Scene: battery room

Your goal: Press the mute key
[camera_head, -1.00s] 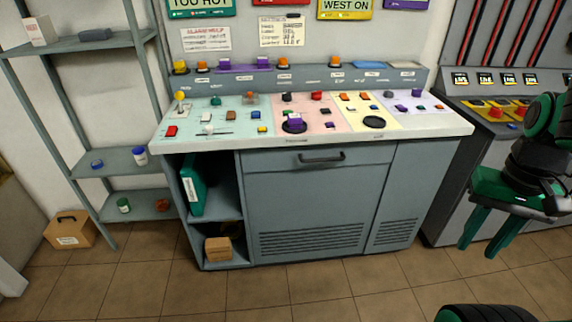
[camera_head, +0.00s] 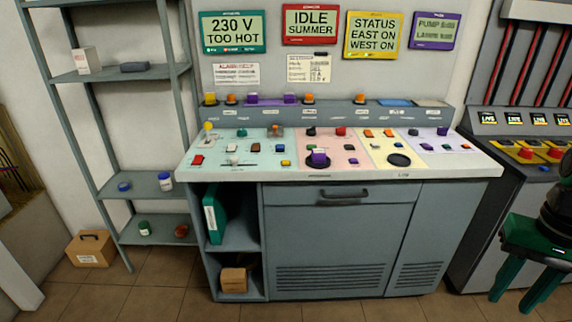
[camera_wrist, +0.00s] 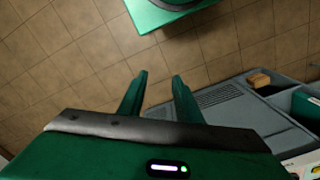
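The control console (camera_head: 335,198) stands ahead, with a sloped top in pale green, pink, yellow and lilac panels that carry many small coloured keys and knobs. The key labels are too small to read, so I cannot tell which one is the mute key. A red key (camera_head: 198,160) lies at the left of the green panel, and a purple knob on a black round base (camera_head: 319,157) sits on the pink panel. My gripper (camera_head: 512,302) hangs at the right, apart from the console and below its top. In the wrist view its two fingers (camera_wrist: 160,77) are apart with nothing between them.
Wall displays read "230 V TOO HOT" (camera_head: 233,32), "IDLE SUMMER" (camera_head: 311,24) and "STATUS EAST ON WEST ON" (camera_head: 374,35). An alarm help note (camera_head: 236,74) hangs below. Shelves (camera_head: 118,75) and a cardboard box (camera_head: 90,248) stand left; a grey cabinet (camera_head: 485,205) stands right.

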